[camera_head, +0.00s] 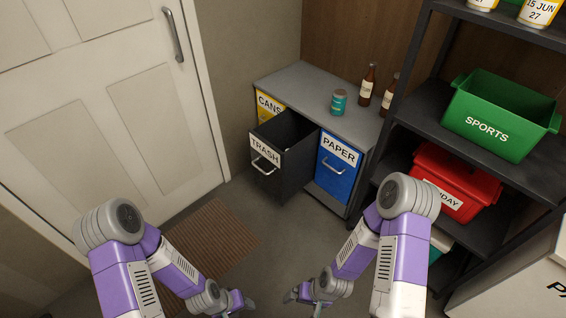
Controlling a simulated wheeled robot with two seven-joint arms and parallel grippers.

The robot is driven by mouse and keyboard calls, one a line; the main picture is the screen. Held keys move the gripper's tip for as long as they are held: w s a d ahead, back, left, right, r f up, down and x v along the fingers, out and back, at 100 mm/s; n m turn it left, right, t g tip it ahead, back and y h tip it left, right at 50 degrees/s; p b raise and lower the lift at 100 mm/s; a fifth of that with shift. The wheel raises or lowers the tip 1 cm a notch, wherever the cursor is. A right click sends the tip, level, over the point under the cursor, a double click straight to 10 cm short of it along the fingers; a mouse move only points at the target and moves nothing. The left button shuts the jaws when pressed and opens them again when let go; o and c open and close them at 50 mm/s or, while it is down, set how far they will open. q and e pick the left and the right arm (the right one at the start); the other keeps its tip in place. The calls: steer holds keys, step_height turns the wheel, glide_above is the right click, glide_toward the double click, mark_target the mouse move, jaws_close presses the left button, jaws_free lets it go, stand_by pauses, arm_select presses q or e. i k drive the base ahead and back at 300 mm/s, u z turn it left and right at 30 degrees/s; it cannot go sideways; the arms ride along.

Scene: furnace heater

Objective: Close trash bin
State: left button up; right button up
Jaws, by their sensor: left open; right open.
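The trash bin (283,161) is a dark drawer labelled TRASH in a grey cabinet (304,84). It is pulled out toward me, its open top showing, with a pale bar handle (264,166) on its front. My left gripper (247,304) is low in the picture, open and empty, well short of the bin. My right gripper (291,296) is open and empty beside it, also apart from the bin. Both grippers are small and partly cut by the bottom of the view.
A teal can (339,101) and brown bottles (368,85) stand on top. A shelf with a green SPORTS crate (500,115) and red box (457,182) is at right. A brown mat (215,240) lies at left.

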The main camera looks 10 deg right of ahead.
mark_target(281, 173)
steer(key=z, duration=0.05)
steer(key=i, duration=0.85)
steer(key=z, duration=0.4)
